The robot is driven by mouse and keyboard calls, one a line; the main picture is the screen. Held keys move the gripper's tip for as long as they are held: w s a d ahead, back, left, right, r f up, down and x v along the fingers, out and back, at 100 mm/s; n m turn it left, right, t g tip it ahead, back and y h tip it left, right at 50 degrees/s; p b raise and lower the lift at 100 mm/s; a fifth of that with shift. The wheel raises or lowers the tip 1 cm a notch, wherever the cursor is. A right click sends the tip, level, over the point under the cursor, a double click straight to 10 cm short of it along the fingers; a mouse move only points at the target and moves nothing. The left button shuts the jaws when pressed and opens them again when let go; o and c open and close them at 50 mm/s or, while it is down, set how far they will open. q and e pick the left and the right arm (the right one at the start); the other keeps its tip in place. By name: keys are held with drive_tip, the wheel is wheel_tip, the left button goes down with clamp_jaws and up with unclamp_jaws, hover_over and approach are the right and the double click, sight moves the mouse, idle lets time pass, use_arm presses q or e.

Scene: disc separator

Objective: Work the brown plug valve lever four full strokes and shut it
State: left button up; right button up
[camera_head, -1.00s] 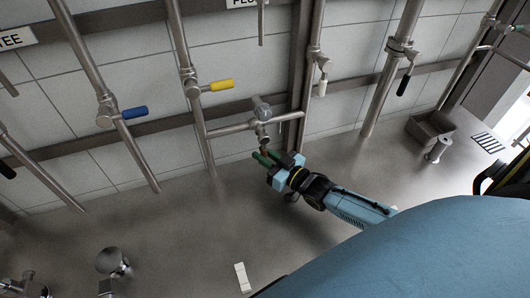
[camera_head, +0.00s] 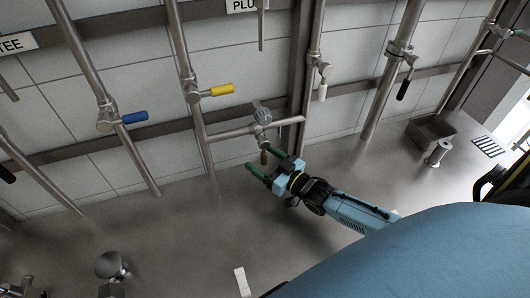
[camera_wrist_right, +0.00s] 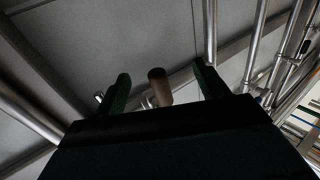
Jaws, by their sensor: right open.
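The brown plug valve lever (camera_head: 264,157) hangs down from its valve body (camera_head: 262,115) on a short horizontal pipe. In the right wrist view the brown handle (camera_wrist_right: 159,86) shows between the two green fingers, apart from both. My right gripper (camera_head: 264,163) is open and empty, with one green finger on each side of the lever in the head view. It also shows open in the right wrist view (camera_wrist_right: 161,84). I cannot tell how deep the handle sits between the fingers. My left gripper is not in view.
A yellow lever (camera_head: 222,90) and a blue lever (camera_head: 134,117) are on pipes to the left. A white lever (camera_head: 322,92) and a black lever (camera_head: 403,88) are to the right. A grey bin (camera_head: 431,132) and a cylinder (camera_head: 438,152) stand on the counter.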

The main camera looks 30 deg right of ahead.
drive_tip(key=p+v, duration=0.3)
drive_tip(key=v, duration=0.5)
idle(0.4)
